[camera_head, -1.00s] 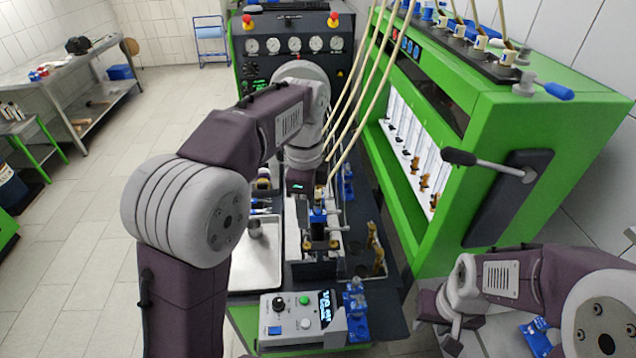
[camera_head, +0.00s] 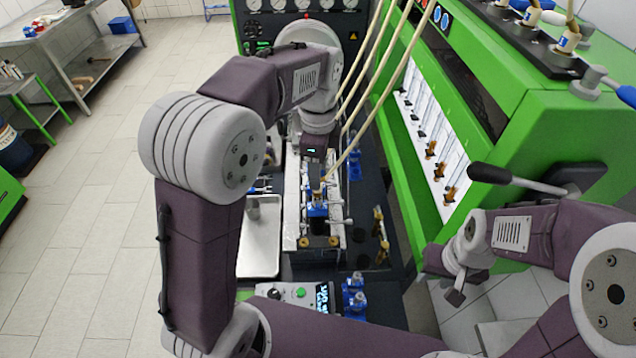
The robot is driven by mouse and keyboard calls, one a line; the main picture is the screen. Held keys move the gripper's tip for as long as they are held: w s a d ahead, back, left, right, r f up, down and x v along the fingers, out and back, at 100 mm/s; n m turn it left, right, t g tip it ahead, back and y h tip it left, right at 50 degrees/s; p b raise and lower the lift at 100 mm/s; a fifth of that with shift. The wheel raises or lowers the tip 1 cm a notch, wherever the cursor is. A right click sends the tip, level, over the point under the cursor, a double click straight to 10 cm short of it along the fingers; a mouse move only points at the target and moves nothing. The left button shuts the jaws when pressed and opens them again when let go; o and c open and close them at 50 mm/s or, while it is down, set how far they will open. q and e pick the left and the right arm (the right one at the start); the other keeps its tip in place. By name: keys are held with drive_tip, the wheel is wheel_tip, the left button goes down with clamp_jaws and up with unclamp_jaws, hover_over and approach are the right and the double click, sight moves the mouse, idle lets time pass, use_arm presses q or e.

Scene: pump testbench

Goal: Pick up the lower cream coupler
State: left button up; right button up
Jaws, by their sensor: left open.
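Several cream hoses (camera_head: 392,62) run down from the top right towards the bench. The end of the lowest cream hose (camera_head: 327,176) is beside my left gripper (camera_head: 317,180), over the clamp fixture. The cream coupler itself is too small or hidden there to tell apart. My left gripper is over the blue and metal clamp fixture (camera_head: 317,212), pointing down. It is open, and its fingers are hard to make out. I cannot tell whether it touches the hose. My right gripper (camera_head: 454,290) is at the lower right, away from the fixture; its fingers are unclear.
A metal tray (camera_head: 258,262) lies left of the fixture. A control box (camera_head: 296,293) and blue fittings (camera_head: 354,298) are in front. Brass fittings (camera_head: 381,240) stand right of it. The green test bench (camera_head: 560,125), with a black-handled lever (camera_head: 515,180), blocks the right side.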

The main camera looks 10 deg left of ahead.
use_arm(q)
drive_tip(key=shift+f, duration=0.35)
drive_tip(key=shift+w+f, duration=0.15)
drive_tip(key=shift+w, duration=0.05)
wheel_tip(320, 180, down, 5)
drive_tip(key=shift+w+a+p, duration=0.1)
drive_tip(key=shift+w+p, duration=0.05)
drive_tip(key=shift+p, duration=0.8)
drive_tip(key=shift+s+f, duration=0.1)
drive_tip(key=shift+s, duration=0.1)
drive_tip(key=shift+w, duration=0.15)
clamp_jaws()
